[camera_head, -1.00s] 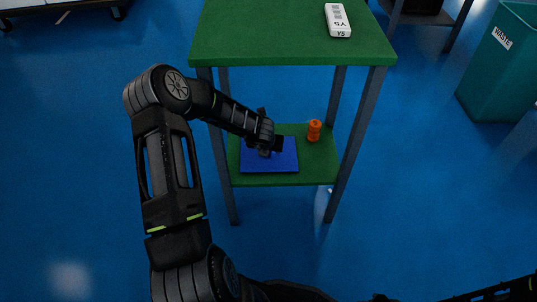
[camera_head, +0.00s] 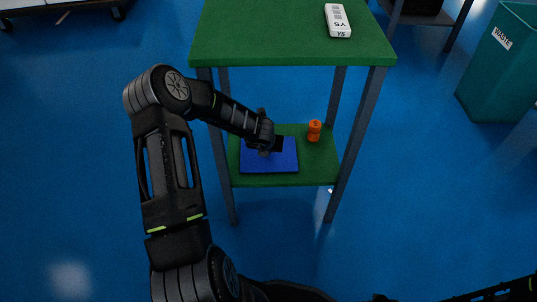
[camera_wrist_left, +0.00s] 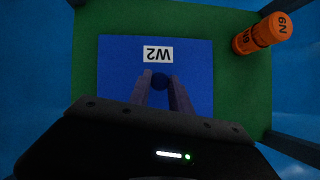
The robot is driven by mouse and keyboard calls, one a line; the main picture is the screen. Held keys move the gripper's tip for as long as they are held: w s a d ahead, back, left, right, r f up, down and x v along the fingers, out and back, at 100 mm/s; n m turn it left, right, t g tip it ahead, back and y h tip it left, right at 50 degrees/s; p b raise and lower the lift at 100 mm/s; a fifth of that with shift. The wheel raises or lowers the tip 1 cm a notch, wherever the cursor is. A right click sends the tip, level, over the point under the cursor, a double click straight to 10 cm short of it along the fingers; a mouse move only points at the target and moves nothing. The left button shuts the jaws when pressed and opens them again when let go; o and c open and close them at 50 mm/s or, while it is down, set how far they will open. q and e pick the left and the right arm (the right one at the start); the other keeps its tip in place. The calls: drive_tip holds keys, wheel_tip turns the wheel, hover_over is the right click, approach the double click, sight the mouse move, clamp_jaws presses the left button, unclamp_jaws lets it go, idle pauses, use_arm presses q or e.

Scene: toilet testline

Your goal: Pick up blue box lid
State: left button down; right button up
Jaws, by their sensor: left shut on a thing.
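The blue box lid (camera_head: 285,163) is a flat blue rectangle on the lower green shelf of the small table. In the left wrist view the lid (camera_wrist_left: 115,65) shows a white label reading W2 and a round dark-blue knob (camera_wrist_left: 160,82). My left gripper (camera_wrist_left: 159,84) is over the lid, its two fingers shut on the knob from both sides. In the head view my left gripper (camera_head: 266,150) and wrist cover part of the lid. The lid looks flat at shelf level; whether a box is under it cannot be told. My right gripper is not in view.
An orange cylinder (camera_head: 314,131) stands on the shelf right of the lid; it also shows in the left wrist view (camera_wrist_left: 258,35). The green tabletop (camera_head: 270,30) is above, with a white Y5 box (camera_head: 338,20). Grey legs (camera_head: 352,150) flank the shelf. A teal waste bin (camera_head: 500,75) is right.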

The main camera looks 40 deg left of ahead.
sight(266, 165)
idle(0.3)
